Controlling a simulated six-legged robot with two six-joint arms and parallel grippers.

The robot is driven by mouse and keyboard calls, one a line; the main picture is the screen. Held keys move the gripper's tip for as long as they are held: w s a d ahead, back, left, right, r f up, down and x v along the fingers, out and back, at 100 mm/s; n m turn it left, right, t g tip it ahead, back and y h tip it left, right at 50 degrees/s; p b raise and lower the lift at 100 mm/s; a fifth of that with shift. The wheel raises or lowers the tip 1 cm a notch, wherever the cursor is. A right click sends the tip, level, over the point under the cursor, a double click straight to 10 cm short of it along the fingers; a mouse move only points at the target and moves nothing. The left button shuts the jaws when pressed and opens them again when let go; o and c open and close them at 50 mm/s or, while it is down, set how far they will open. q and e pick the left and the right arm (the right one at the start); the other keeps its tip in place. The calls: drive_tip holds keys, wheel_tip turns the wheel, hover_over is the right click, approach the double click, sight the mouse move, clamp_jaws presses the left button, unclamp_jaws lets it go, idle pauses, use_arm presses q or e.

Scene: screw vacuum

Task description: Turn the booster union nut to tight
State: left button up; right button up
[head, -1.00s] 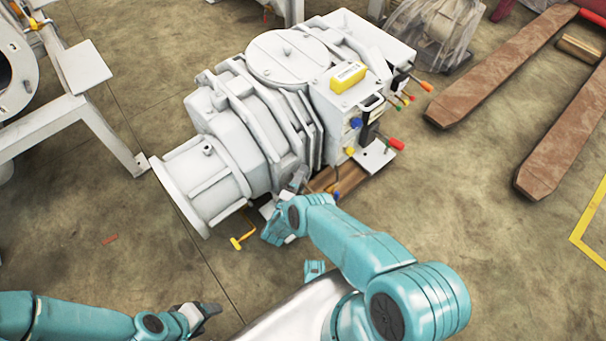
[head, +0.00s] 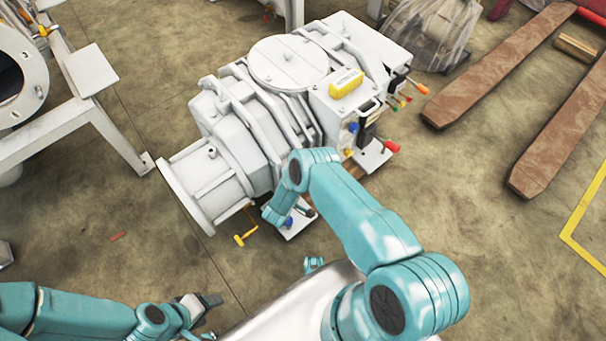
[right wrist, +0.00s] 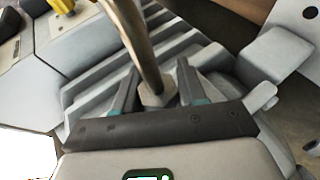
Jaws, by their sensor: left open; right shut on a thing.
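The union nut (right wrist: 157,97) is a small grey fitting at the lower end of a bent metal pipe (right wrist: 138,42) in the right wrist view. My right gripper (right wrist: 157,92) has its two dark fingers on either side of this nut and is shut on it. How far the nut is turned cannot be told. In the head view my right arm hides the right gripper and the nut beside the large white vacuum pump (head: 232,135). My left gripper (head: 212,301) is open and empty above the floor at lower left, well away from the pump.
A yellow-handled part (head: 245,238) and a white plate (head: 298,226) are low beside the pump. A white frame (head: 105,125) stands at left and brown forks (head: 500,65) lie at right.

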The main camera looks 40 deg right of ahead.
drive_tip(key=shift+m+g+y, duration=0.3)
drive_tip(key=shift+y, duration=0.5)
drive_tip(key=shift+a+f+m+g+y, duration=0.15)
drive_tip(key=shift+m+y, duration=0.1)
drive_tip(key=shift+y, duration=0.9)
drive_tip(key=shift+a+f+m+g+y, duration=0.1)
drive_tip(key=shift+a+m+g+y, duration=0.15)
drive_tip(key=shift+y, duration=0.85)
drive_tip(key=shift+a+f+m+g+y, duration=0.15)
drive_tip(key=shift+m+y, duration=0.15)
drive_tip(key=shift+y, duration=0.85)
drive_tip(key=o, duration=1)
drive_tip(key=shift+f, duration=0.1)
drive_tip(key=shift+c, duration=0.2)
